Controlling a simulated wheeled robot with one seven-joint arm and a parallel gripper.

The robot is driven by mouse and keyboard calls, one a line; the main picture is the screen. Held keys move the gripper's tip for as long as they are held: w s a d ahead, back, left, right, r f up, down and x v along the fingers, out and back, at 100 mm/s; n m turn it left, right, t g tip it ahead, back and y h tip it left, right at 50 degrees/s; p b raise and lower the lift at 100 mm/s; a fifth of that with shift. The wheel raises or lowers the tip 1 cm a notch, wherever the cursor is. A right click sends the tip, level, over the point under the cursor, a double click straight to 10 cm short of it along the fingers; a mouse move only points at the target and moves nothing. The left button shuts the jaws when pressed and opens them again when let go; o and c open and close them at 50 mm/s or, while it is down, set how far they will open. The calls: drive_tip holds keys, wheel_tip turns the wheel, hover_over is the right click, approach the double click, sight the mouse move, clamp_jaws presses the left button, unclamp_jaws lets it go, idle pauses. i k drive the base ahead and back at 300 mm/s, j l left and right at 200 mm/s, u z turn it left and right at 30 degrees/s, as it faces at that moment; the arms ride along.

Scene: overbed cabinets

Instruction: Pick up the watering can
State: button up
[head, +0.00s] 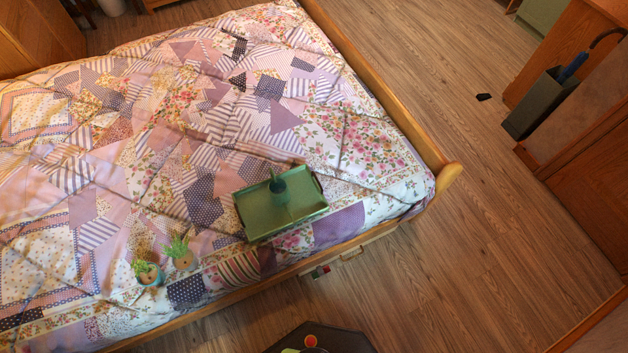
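A small dark green object that looks like the watering can (278,183) stands on a green tray (252,225). The tray lies on the quilt of the bed, near the bed's lower right corner. The can is small in the picture, and I cannot make out its handle clearly. My gripper is not in view, and nothing is seen touching the can.
Two small potted plants (148,274) (182,262) stand on the quilt left of the tray. The bed has a raised wooden frame (385,95). A grey umbrella bin (541,105) stands at right. Wood floor (470,260) right of the bed is mostly clear.

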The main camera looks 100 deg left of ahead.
sight(277, 190)
drive_tip(key=u, duration=3.8)
drive_tip(key=i+j+u, duration=0.25)
drive_tip(key=u, duration=0.2)
drive_tip(key=i+j+u, duration=0.2)
drive_tip(key=u, duration=0.3)
drive_tip(key=i+l, duration=0.05)
drive_tip(key=i, duration=0.05)
